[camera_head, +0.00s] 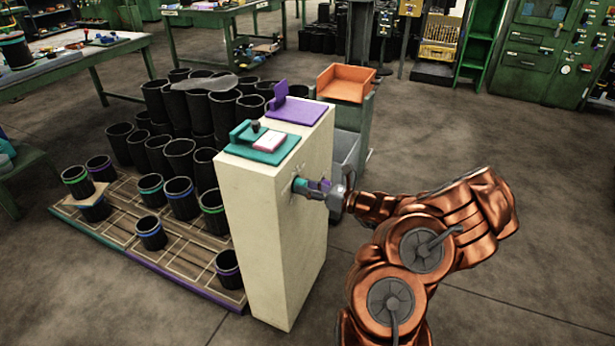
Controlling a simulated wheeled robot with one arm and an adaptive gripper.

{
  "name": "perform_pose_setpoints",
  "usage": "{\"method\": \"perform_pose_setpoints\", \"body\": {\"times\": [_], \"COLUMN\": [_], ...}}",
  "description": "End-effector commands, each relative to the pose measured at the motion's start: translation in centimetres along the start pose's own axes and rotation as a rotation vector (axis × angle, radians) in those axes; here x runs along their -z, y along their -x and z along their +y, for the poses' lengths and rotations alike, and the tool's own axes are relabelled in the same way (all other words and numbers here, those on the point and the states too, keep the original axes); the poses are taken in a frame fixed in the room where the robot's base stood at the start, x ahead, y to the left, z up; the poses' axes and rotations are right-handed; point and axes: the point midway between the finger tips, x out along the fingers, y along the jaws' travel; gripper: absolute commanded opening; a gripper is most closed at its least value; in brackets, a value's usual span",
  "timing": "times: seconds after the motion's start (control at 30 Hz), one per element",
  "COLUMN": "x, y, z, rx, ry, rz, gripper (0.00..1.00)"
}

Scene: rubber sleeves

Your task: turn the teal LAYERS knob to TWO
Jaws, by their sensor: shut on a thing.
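The teal LAYERS knob (300,185) sits on the side face of a tall cream cabinet (275,240), near its top. My gripper (308,187) reaches in from the right and is shut on the knob. The gripper's fingers cover part of the knob. Small marks show on the cabinet face around the knob, but they are too small to read, so I cannot tell which setting it points to.
A teal plate (240,155) and a purple plate (300,114) lie on the cabinet top. Several black sleeves (180,200) stand left of it, some on a slatted pallet (100,222). An orange tray (345,82) is on a cart behind. The floor at right is clear.

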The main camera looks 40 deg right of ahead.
Motion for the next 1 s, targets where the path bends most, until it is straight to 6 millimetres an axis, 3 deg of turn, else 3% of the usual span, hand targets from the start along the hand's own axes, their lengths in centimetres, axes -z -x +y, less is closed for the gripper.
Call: {"method": "perform_pose_setpoints", "body": {"times": [0.5, 1.0], "x": [-0.31, -0.02], "y": [-0.06, -0.07], "z": [0.13, 0.07], "rx": [-0.005, -0.008], "ry": [-0.306, -0.404], "rz": [0.029, 0.034], "gripper": [0.06, 0.06]}}
